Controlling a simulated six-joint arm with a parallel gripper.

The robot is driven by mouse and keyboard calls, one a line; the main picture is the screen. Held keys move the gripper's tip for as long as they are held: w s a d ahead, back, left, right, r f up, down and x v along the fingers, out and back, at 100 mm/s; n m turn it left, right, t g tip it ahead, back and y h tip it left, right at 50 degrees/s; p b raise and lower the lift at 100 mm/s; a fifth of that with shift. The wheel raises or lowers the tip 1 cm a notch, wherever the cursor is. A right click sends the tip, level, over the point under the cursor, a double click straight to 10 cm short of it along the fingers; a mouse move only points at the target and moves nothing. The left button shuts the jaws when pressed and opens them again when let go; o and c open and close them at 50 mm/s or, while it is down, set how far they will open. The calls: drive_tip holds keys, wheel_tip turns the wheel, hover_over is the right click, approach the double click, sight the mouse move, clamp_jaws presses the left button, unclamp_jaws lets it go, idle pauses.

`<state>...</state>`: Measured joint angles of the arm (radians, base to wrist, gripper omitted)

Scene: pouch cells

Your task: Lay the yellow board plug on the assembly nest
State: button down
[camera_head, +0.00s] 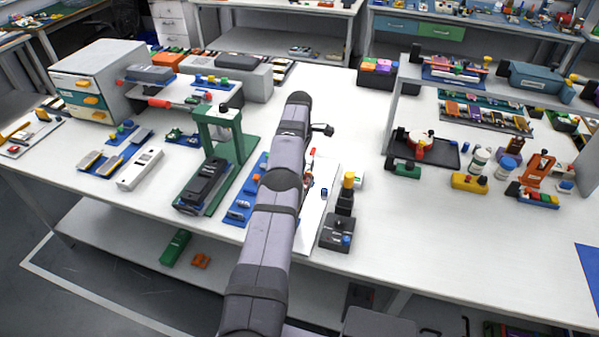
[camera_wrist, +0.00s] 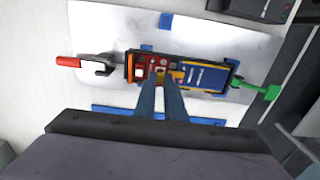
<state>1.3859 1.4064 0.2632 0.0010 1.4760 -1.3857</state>
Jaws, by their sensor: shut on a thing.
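In the wrist view my gripper (camera_wrist: 161,79) is shut on a small, mostly hidden yellow piece, the yellow board plug (camera_wrist: 162,70). The fingertips are over the red board area of the assembly nest. The assembly nest (camera_wrist: 110,26) is a pale plate with blue blocks, a red-handled clamp (camera_wrist: 70,62) at left and a green-handled one (camera_wrist: 271,92) at right. A dark-framed blue cell (camera_wrist: 205,75) lies across its middle. I cannot tell whether the plug touches the board. In the head view my arm hides the gripper and much of the nest (camera_head: 313,232).
In the head view a green press stand (camera_head: 222,127) and a blue tray (camera_head: 237,214) stand left of my arm. A dark block with a yellow top (camera_head: 346,190) and a dark box (camera_head: 337,233) stand close right. The table beyond them is mostly clear up to the shelf.

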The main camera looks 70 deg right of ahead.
drive_tip(key=shift+r+p, duration=2.05)
drive_tip(key=shift+p, duration=0.2)
drive_tip(key=shift+s, duration=0.15)
drive_tip(key=s, duration=0.8)
drive_tip(key=shift+d+b, duration=0.15)
drive_tip(key=shift+b, duration=0.3)
drive_tip(key=shift+f, duration=0.2)
drive_tip(key=shift+f+b, duration=1)
drive_tip(key=shift+f, duration=0.85)
drive_tip(key=shift+f+b, duration=0.5)
drive_tip(key=shift+f, duration=0.45)
idle(0.5)
